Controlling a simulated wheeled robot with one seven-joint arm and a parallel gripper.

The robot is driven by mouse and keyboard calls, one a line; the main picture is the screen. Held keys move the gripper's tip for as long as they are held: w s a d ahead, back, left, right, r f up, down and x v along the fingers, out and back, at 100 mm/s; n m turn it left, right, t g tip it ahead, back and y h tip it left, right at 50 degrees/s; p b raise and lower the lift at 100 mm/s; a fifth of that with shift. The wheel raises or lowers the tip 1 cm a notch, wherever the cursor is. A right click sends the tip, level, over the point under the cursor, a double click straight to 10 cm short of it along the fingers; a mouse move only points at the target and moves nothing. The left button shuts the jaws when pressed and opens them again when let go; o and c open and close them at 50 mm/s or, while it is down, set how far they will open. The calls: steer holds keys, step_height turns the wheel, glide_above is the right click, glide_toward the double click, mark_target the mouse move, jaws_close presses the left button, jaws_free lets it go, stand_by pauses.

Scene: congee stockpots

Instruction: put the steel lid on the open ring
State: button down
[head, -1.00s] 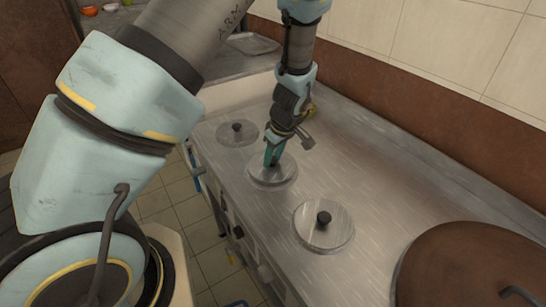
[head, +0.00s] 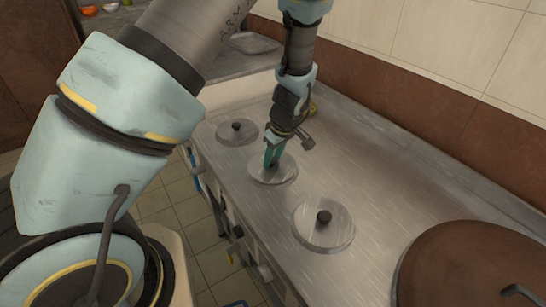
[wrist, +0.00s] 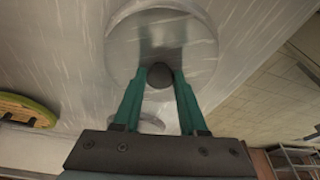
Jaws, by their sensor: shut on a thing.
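My gripper (head: 272,160) points down with its green fingers shut on the dark knob of the middle steel lid (head: 288,172). In the wrist view the fingers (wrist: 160,80) flank the round knob, and the steel lid (wrist: 195,35) spreads around it. The lid looks flat and at or very near counter height; I cannot tell whether it touches what is below. Another knobbed steel lid (head: 226,137) lies beyond it, and a third (head: 340,238) lies nearer. No uncovered ring shows clearly; anything beneath the held lid is hidden.
The steel counter (head: 390,190) holds the lids in a row, with clear room along the wall side. A large brown lid (head: 470,270) covers the near right. The wall (head: 430,90) bounds the right. A green-rimmed round thing (wrist: 25,110) shows in the wrist view.

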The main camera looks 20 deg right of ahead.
mark_target(280, 170)
steer(key=shift+f, duration=0.3)
steer(key=c, duration=0.7)
jaws_free()
steer(key=shift+c, duration=0.2)
steer(key=p+v, duration=0.7)
steer(key=v, duration=0.4)
steer(key=shift+w, duration=0.1)
